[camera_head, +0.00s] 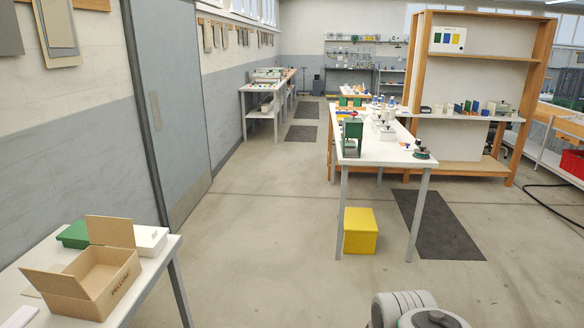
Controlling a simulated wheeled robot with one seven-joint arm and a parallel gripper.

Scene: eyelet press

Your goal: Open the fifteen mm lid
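I cannot make out a lid marked fifteen mm from here; any labels are too small to read. Several small containers (383,130) stand on the white work table (395,155) in the middle distance. A green press-like device (352,135) stands at that table's near left corner. My gripper is not in view; only a rounded grey and white part of my arm shows at the bottom edge.
The open cardboard box (85,285) sits on the near left table (155,275). A yellow bin (360,231) stands under the work table, beside a dark floor mat (440,225). A wooden shelf (475,75) stands behind. The floor (260,240) between the tables is clear.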

